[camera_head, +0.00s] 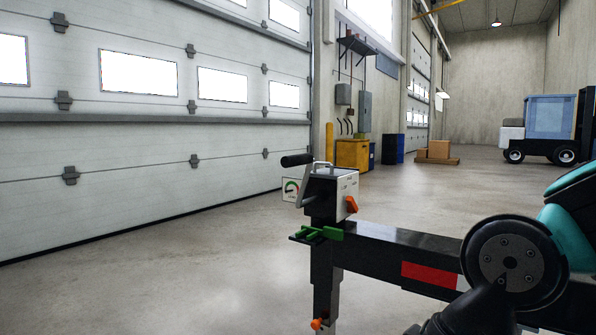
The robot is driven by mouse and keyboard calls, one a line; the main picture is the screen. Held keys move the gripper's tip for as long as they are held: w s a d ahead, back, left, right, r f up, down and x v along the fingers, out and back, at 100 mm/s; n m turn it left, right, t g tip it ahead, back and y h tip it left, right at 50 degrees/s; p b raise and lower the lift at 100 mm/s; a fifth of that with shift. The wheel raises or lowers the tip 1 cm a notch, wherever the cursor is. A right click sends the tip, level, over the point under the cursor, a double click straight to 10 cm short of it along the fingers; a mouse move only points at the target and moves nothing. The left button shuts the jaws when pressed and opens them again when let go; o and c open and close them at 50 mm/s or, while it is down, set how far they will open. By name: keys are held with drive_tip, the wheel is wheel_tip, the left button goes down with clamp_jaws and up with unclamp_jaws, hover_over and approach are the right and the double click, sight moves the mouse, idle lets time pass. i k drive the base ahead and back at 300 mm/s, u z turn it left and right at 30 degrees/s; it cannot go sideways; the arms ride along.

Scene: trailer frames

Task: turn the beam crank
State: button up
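A crank with a black grip (297,160) and a grey arm is mounted on a small grey box (335,182) at the end of a dark beam. The grip sticks out to the upper left of the box. A small dial with green and red marks (291,188) sits behind the crank arm. The beam (385,247) runs to the lower right and bears a red and white stripe (430,274). My arm covers the beam's right part. My gripper is not in view, and nothing visible touches the crank.
A green lever (318,233) and an orange knob (351,204) sit near the crank. A dark leg (325,275) goes down below the beam's end. The floor to the left is clear up to the white sectional door (140,150). A forklift (548,128) stands far right.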

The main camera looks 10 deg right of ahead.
sight(307, 159)
drive_tip(key=u, duration=0.8)
drive_tip(key=i, duration=1.35)
drive_tip(key=z, duration=0.75)
